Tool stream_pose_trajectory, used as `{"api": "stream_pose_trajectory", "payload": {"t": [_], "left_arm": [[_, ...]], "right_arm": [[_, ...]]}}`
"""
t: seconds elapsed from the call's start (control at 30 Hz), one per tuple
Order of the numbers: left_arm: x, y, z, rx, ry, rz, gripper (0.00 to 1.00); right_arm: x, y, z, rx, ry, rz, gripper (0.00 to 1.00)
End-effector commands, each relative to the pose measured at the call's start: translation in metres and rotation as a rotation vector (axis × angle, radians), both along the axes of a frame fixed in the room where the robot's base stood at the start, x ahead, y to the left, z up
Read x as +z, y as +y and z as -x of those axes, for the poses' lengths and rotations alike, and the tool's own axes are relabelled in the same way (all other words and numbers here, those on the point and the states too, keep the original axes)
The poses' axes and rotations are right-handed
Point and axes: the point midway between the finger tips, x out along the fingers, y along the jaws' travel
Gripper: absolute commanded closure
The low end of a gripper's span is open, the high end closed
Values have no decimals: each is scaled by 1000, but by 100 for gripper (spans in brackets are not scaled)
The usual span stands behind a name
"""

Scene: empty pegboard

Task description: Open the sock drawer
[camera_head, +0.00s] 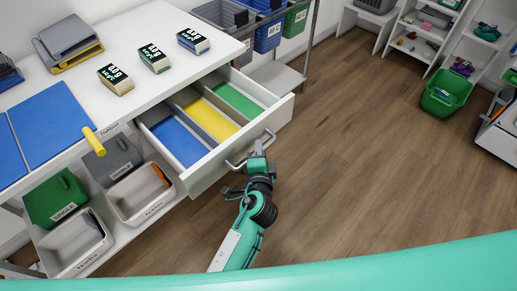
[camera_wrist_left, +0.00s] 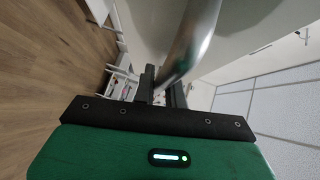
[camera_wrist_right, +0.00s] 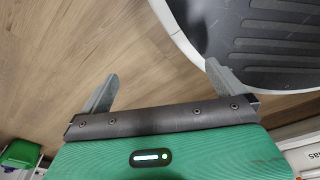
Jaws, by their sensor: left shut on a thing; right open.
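A white drawer (camera_head: 212,171) is pulled out from under the white counter. Inside it, blue, yellow and green floor strips lie between grey dividers, and I see no socks. Its curved metal handle (camera_head: 237,164) runs along the front, and shows large in the left wrist view (camera_wrist_left: 188,38). My left gripper (camera_head: 259,150) is at the handle, and its fingers (camera_wrist_left: 161,88) are shut on the metal bar. My right gripper (camera_wrist_right: 160,88) is open and empty, seen only in the right wrist view, above the wooden floor.
Three small boxes (camera_head: 155,59) and a blue mat (camera_head: 52,122) lie on the counter (camera_head: 110,45). Grey and green bins (camera_head: 56,196) sit below. A green crate (camera_head: 446,92) stands at the right. The wooden floor (camera_head: 370,150) in front is clear.

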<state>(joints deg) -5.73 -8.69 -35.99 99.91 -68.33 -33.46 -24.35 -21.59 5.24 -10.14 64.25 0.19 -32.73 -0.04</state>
Motion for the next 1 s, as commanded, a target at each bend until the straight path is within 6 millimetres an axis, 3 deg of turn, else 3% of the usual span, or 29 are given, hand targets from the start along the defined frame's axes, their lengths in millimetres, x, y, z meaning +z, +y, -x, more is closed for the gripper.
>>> {"api": "stream_pose_trajectory", "payload": {"t": [0.07,0.1,0.2,0.6,0.8,1.0], "left_arm": [[-1,0,0,1,2,0,100],[-1,0,0,1,2,0,82],[-1,0,0,1,1,0,66],[0,1,8,0,1,1,66],[3,4,41,1,3,1,66],[9,9,83,0,3,1,66]], "right_arm": [[0,0,0,1,0,1,0],[0,-1,0,1,0,1,0],[0,-1,0,2,0,1,0],[-1,-1,1,2,3,2,0],[1,1,-3,0,8,2,0],[17,8,-18,-6,-1,-7,0]]}}
